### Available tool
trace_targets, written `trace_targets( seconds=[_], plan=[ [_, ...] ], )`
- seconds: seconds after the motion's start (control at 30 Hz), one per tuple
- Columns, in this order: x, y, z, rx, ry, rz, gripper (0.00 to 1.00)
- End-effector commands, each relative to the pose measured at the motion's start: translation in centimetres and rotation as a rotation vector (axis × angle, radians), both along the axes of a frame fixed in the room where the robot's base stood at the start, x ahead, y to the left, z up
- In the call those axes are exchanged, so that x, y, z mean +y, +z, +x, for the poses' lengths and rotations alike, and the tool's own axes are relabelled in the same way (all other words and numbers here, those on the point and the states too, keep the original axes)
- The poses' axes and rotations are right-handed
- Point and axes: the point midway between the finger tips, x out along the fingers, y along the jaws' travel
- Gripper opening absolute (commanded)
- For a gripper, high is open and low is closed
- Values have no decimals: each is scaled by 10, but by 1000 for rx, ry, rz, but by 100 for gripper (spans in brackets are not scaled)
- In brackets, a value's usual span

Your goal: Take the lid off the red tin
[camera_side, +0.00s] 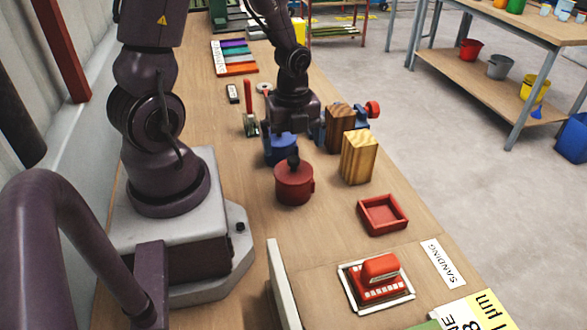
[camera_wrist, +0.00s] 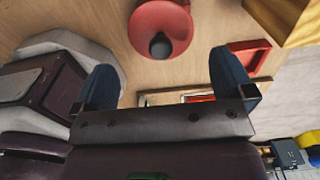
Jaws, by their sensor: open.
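The red tin (camera_side: 294,187) stands upright on the wooden bench with its red lid on. A dark round knob (camera_side: 293,160) sits on top of the lid. In the wrist view, the lid (camera_wrist: 160,18) is at the top centre with its dark knob (camera_wrist: 160,45) below the middle. My gripper (camera_side: 292,138) is open and empty, behind the tin in the side view and apart from it. In the wrist view, the two dark blue fingers of my gripper (camera_wrist: 163,75) are spread wide, with the tin beyond them. The tin's inside is hidden by the lid.
Two wooden blocks (camera_side: 359,157) (camera_side: 340,128) stand to the right, close to my gripper. A red tray (camera_side: 383,214) and a red block-like item (camera_side: 380,272) lie nearer the front.

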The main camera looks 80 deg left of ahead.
Motion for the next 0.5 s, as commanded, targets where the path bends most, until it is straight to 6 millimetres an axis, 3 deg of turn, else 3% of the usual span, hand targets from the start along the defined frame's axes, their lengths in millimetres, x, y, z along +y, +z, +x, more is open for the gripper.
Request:
trace_targets(
  seconds=[0.23,0.5],
  plan=[
    [-1,-16,-1,3,-2,-1,100],
    [-1,-51,0,4,0,-2,100]
  ],
)
